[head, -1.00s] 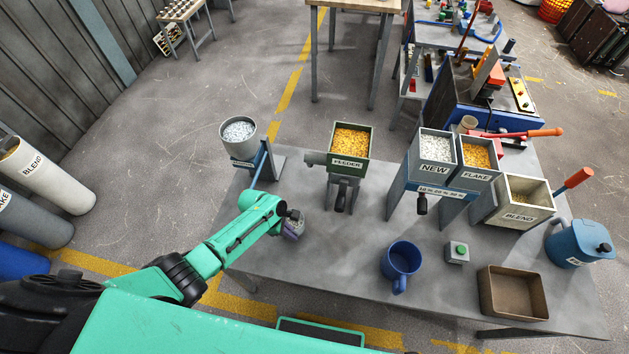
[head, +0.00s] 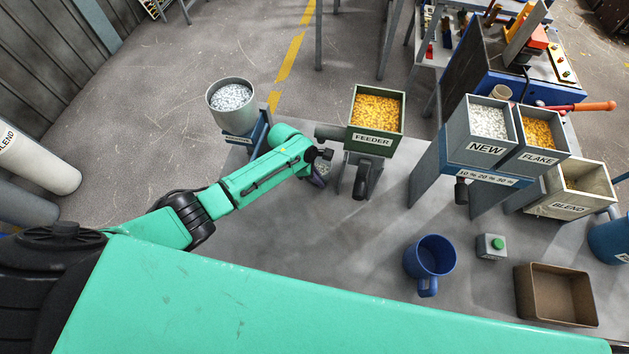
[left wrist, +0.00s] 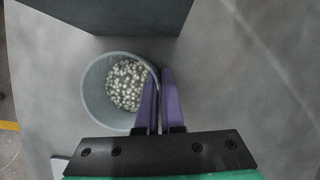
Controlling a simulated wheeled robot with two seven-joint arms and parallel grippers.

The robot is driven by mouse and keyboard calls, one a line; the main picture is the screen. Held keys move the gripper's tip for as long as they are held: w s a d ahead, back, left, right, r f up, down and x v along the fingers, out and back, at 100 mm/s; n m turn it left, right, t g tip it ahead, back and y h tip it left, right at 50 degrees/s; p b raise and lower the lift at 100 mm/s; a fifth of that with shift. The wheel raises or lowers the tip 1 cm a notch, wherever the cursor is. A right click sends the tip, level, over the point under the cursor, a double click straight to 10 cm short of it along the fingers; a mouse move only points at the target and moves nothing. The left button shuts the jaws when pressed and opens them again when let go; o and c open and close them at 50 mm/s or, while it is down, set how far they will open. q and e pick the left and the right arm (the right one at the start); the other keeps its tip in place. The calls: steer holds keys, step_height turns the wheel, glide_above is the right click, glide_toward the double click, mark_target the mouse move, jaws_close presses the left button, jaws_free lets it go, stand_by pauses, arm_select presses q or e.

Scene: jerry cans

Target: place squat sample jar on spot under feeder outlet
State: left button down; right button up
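The squat sample jar (left wrist: 97,75), a pale grey round cup of whitish pellets, fills the middle left of the left wrist view. My left gripper (left wrist: 158,80) is shut on its right wall, one purple finger inside the rim and one outside. In the head view my left gripper (head: 318,178) is beside the feeder (head: 373,141), a green hopper of yellow pellets. Only a small part of the jar shows there, below the feeder's grey side outlet (head: 328,132). The spot itself is not distinguishable, and whether the jar touches the table is unclear. My right gripper is not in view.
A grey hopper of white pellets (head: 237,122) stands left of the feeder. A dark block (left wrist: 120,15) borders the jar's far side.

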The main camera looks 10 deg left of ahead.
arm_select(q)
steer(key=shift+a+r, duration=0.1)
steer(key=shift+r, duration=0.05)
steer(key=shift+d, duration=0.25)
steer(key=c, duration=1.1)
jaws_free()
steer(key=shift+d+f, duration=0.1)
steer(key=shift+f, duration=0.1)
steer(key=shift+o, duration=0.2)
steer(key=shift+a+r, duration=0.2)
steer(key=shift+r, duration=0.15)
steer(key=p+v, duration=0.1)
steer(key=v, duration=0.6)
steer(key=shift+r, duration=0.1)
